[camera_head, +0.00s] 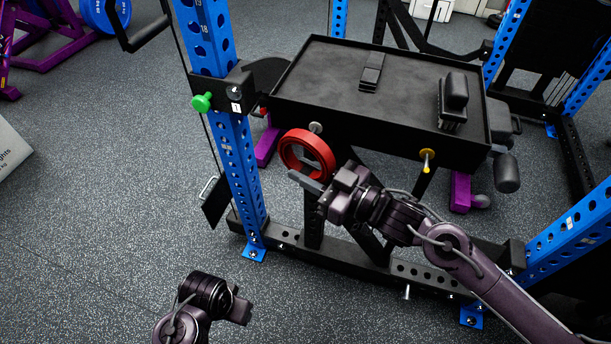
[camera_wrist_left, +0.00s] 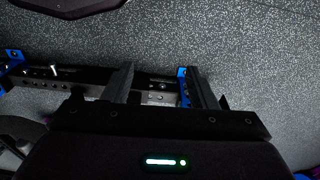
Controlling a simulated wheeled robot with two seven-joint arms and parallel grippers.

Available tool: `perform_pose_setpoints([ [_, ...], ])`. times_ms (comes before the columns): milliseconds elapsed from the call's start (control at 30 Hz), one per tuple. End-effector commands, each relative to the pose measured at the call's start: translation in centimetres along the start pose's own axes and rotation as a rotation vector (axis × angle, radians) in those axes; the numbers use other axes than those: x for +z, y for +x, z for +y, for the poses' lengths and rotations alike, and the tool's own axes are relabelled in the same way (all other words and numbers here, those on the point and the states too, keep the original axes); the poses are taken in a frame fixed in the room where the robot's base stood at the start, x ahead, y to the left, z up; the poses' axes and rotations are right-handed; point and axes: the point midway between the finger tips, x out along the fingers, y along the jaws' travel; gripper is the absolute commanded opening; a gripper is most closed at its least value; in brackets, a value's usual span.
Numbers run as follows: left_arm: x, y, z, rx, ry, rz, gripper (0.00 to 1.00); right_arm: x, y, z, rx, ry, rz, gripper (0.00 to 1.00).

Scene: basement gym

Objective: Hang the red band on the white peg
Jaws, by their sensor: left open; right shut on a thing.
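The red band (camera_head: 291,140) is a thick ring in front of the black tray's front wall, at the middle of the head view. My right gripper (camera_head: 308,181) is shut on its lower edge and holds it up. The white peg (camera_head: 316,127) sticks out from the tray wall, and its round tip shows just at the band's upper rim. I cannot tell whether the band touches the peg. My left gripper (camera_head: 243,310) is low in the front, away from the band. In the left wrist view its two fingers (camera_wrist_left: 160,88) stand apart with nothing between them.
A yellow peg (camera_head: 427,155) sticks out farther right on the tray (camera_head: 330,80). Two black blocks (camera_head: 371,73) (camera_head: 453,100) lie on the tray. A blue upright (camera_head: 235,150) with a green knob (camera_head: 202,102) stands left of the band.

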Motion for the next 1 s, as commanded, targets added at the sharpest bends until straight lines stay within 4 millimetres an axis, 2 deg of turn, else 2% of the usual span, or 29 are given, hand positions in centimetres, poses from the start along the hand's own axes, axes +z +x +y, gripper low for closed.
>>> perform_pose_setpoints([
  [467,-0.2,-2.8,0.8,0.007,0.021,0.031,0.52,0.3,0.7,2.6,0.001,-0.001,0.002,0.00],
  [1000,0.6,-2.3,0.3,0.002,0.012,-0.012,0.52,1.1,0.9,3.5,0.003,0.000,-0.001,0.00],
])
